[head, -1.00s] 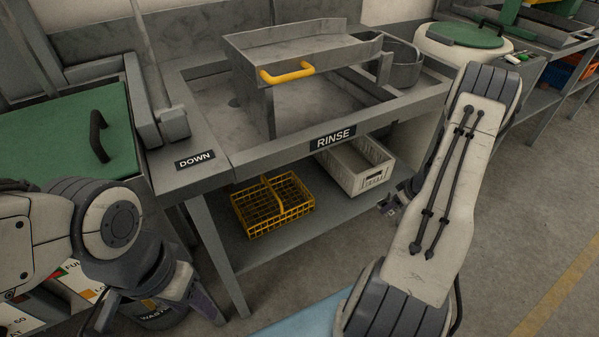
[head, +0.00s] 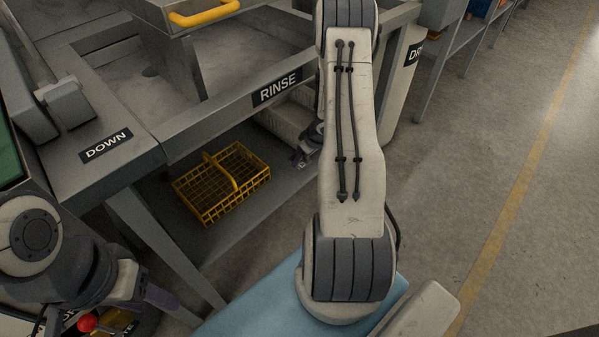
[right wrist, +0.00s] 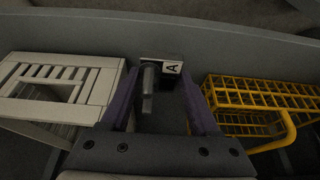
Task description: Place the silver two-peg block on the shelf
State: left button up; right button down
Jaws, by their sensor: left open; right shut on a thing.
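The silver block (right wrist: 160,62) carries a letter A label, with a cylindrical peg visible on its left in the right wrist view. My right gripper (right wrist: 160,100) is shut on it, with a purple finger on either side. In the head view my right gripper (head: 304,157) is small and dark by the lower shelf (head: 240,222), between the white crate and the yellow basket; the block cannot be made out there. Whether the block touches the shelf (right wrist: 160,125) is unclear. My left gripper (head: 160,298) is open and empty at the lower left.
A yellow wire basket (head: 205,207) with a handle and a white slotted crate (head: 283,121) stand on the shelf. The RINSE basin edge (head: 225,118) overhangs it. A table leg (head: 165,245) stands at the front left. Grey floor (head: 480,130) is open on the right.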

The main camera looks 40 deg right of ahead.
aim_at(303, 163)
jog(key=shift+w+a+f, duration=0.25)
jog(key=shift+f, duration=0.05)
notch_tip(303, 163, down, 4)
jog(key=b, duration=0.3)
jog(key=shift+b, duration=0.35)
jog(key=shift+r, duration=0.15)
jog(key=shift+c, duration=0.6)
grip_release()
